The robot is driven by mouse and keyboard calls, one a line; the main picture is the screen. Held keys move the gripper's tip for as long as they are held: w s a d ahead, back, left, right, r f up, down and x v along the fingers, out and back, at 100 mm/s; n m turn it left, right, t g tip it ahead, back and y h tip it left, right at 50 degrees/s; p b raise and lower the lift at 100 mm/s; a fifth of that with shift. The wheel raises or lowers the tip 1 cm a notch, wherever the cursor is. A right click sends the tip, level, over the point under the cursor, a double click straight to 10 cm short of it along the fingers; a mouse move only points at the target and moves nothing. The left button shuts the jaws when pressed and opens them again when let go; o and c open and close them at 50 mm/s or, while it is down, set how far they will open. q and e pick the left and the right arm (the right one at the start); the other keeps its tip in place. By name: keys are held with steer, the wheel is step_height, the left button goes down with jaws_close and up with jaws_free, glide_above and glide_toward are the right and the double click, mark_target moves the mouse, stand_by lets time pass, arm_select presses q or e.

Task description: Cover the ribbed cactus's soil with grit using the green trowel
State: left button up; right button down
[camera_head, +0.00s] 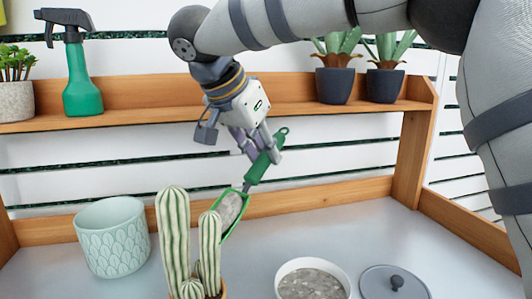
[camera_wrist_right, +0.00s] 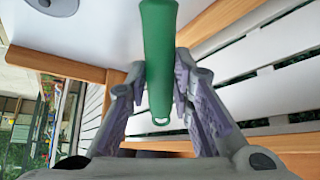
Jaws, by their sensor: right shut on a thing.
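The ribbed cactus (camera_head: 174,240) has several pale green upright columns and stands in a pot (camera_head: 222,291), of which only a bit of the rim shows at the bottom edge. Its soil is hidden. My right gripper (camera_head: 262,148) is shut on the handle of the green trowel (camera_head: 265,163), above and behind the cactus. The trowel slants down to the left, and its scoop holds grey grit (camera_head: 230,208) just behind the shorter column. The right wrist view shows the green handle (camera_wrist_right: 158,60) between the fingers (camera_wrist_right: 160,95). A white bowl (camera_head: 340,270) of grey grit stands right of the cactus. My left gripper is not in view.
An embossed pale green pot (camera_head: 112,240) stands left of the cactus. A wooden shelf (camera_head: 300,108) behind carries a green spray bottle (camera_head: 82,85) and potted plants (camera_head: 335,85). The table between the cactus and back board is clear.

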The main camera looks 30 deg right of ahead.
mark_target(274, 139)
steer(key=shift+s+a+r+t+h, duration=0.3)
steer(key=shift+a+r+h, duration=0.4)
steer(key=shift+a+r, duration=0.15)
steer(key=w+d+f+g+y, duration=0.2)
steer(key=d+f+y, duration=0.3)
steer(key=f, duration=0.2)
steer(key=shift+y, duration=0.3)
steer(key=shift+r, duration=2.05)
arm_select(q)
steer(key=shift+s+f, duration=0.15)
arm_select(e)
steer(key=shift+f, duration=0.15)
